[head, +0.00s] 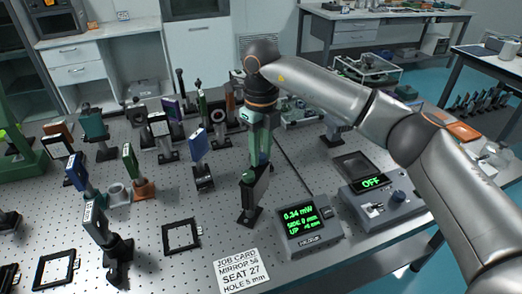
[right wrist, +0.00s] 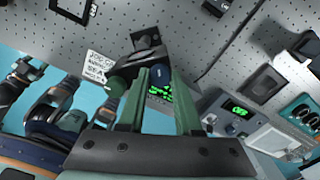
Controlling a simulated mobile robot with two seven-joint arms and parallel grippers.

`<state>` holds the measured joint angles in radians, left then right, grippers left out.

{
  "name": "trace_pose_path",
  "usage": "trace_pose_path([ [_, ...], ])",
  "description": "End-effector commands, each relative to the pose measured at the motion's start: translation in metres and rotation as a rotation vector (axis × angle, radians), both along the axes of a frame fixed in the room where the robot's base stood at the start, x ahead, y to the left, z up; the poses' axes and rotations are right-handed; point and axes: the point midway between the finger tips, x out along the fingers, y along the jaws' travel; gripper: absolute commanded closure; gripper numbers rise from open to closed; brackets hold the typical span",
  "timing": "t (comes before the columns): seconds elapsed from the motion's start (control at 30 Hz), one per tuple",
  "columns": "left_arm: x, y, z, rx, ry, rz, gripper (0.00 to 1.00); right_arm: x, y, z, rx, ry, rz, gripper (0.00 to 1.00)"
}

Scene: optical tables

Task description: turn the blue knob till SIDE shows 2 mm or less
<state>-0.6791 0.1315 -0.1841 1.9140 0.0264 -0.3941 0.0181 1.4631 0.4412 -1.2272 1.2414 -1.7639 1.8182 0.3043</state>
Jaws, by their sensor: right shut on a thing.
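The blue knob (right wrist: 158,80) is on a dark mirror mount (head: 254,192) standing on the optical table. My right gripper (right wrist: 160,92) has its green fingers on either side of the knob and is shut on it. In the head view this gripper (head: 256,157) points down at the top of the mount. A green knob (right wrist: 115,87) sits beside it in the right wrist view. The meter (head: 301,222) reads 0.34 mW and SIDE 0 mm; its UP line looks like 4 mm, sign unclear. My left gripper is not in view.
A grey box (head: 381,200) showing OFF stands right of the meter. A job card (head: 241,270) lies in front. Several mounted optics crowd the left and back of the table (head: 205,215). An empty black frame (head: 181,236) lies left of the mount.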

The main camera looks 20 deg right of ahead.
Motion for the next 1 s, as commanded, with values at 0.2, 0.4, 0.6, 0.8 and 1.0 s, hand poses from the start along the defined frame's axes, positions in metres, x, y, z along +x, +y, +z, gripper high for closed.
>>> trace_pose_path([
  [0.2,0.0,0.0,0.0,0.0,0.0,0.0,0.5,0.0,0.0,0.001,0.0,-0.002,0.0,0.64],
  [0.4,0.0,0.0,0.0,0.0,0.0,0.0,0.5,0.0,0.0,0.0,0.0,-0.001,0.001,0.41],
  [0.6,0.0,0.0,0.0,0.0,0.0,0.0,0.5,0.0,0.0,0.0,0.0,-0.001,0.001,0.37],
  [0.8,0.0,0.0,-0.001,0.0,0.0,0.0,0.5,0.001,0.0,0.008,0.0,-0.002,0.001,0.37],
  [1.0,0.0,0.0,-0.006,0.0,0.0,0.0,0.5,0.001,0.001,0.045,0.001,-0.006,0.001,0.37],
])
